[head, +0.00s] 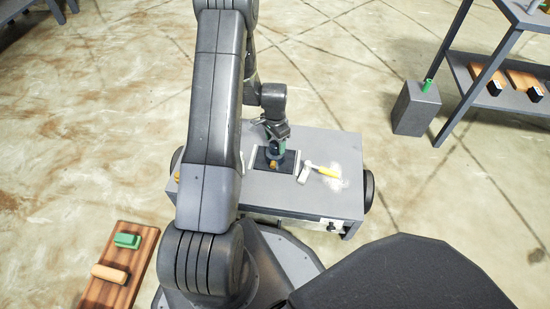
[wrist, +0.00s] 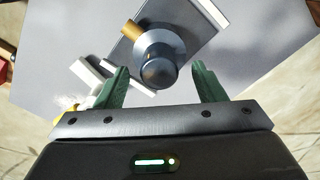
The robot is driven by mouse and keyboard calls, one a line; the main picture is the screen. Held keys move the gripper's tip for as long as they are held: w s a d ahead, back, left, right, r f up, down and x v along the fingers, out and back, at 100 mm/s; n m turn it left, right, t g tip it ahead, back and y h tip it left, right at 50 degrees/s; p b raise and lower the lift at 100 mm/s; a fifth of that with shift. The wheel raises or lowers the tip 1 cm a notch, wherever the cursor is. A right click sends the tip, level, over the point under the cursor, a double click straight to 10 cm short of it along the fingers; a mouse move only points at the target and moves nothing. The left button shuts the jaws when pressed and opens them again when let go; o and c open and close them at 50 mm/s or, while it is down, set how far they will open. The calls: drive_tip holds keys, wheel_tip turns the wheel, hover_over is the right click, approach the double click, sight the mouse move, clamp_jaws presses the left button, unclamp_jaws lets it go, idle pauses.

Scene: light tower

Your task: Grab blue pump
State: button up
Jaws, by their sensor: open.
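The blue pump (wrist: 160,62) is a dark blue-grey round body with a domed knob and a brass-coloured spout. It stands on a dark plate (wrist: 205,28) on the grey table. My gripper (wrist: 160,85) is open, with one green finger on each side of the pump's knob in the wrist view. I cannot tell whether either finger touches it. In the head view my gripper (head: 276,145) is over the dark plate (head: 289,161), and it mostly hides the pump; a brass-coloured bit (head: 274,164) shows below it.
The grey table (head: 262,188) also holds a yellow-handled tool (head: 326,172) beside a pale patch at right. A wooden board (head: 132,245) with green and orange blocks lies at lower left. A grey box (head: 415,108) and a shelf (head: 480,100) stand at right. Open floor lies between.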

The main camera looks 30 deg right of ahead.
sight(275, 154)
wheel_tip(275, 154, down, 3)
drive_tip(key=shift+r+b, duration=0.1)
drive_tip(key=shift+b, duration=0.3)
drive_tip(key=shift+c, duration=0.2)
clamp_jaws()
drive_tip(key=shift+r, duration=0.2)
